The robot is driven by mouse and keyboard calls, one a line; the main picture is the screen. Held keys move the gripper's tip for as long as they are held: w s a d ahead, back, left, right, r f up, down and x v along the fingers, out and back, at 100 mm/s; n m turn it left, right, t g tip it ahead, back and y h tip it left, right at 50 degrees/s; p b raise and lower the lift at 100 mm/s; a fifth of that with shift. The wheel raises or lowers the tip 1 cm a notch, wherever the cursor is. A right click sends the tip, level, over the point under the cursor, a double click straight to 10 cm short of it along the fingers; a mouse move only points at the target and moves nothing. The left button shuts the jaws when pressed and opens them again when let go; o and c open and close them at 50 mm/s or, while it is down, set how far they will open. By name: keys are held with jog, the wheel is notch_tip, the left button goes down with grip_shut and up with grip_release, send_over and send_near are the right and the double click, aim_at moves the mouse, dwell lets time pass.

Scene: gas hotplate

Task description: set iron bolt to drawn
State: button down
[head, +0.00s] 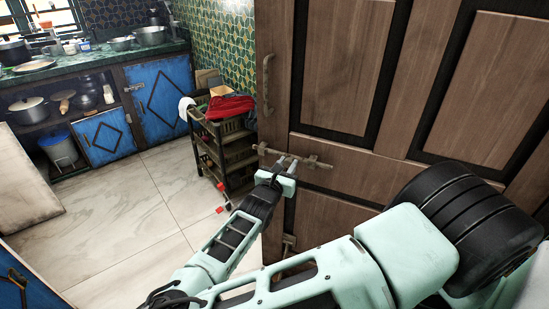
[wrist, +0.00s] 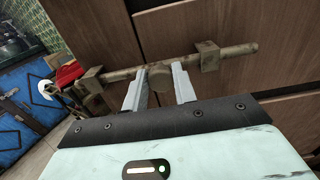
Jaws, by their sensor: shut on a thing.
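The iron bolt (head: 268,151) is a thin rusty bar lying across the edge of the brown wooden door (head: 340,85). In the wrist view the bolt (wrist: 226,56) runs through a bracket (wrist: 207,56) on the right and a second bracket (wrist: 94,80) on the left. My gripper (head: 285,165) is at the bolt, in front of the door. In the wrist view my gripper (wrist: 158,82) has its two grey fingers on either side of the bolt's round knob (wrist: 159,76), shut on it. The fingers hide part of the bar.
A dark rack (head: 232,150) with a red cloth (head: 229,107) stands left of the door. Blue cupboards (head: 160,95) and a counter with pots line the back left. The tiled floor (head: 120,220) between is clear. A handle (head: 267,85) is higher on the door.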

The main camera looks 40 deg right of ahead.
jog(key=shift+s+d+f, duration=0.1)
jog(key=shift+s+d, duration=0.25)
jog(key=shift+s, duration=0.2)
jog(key=c, duration=1.2)
grip_release()
jog(key=shift+s, duration=0.1)
jog(key=shift+o, duration=0.2)
jog(key=shift+a, duration=0.15)
jog(key=b+v, duration=0.2)
jog(key=v, duration=1.5)
jog(key=shift+s, duration=0.15)
jog(key=shift+a, duration=0.15)
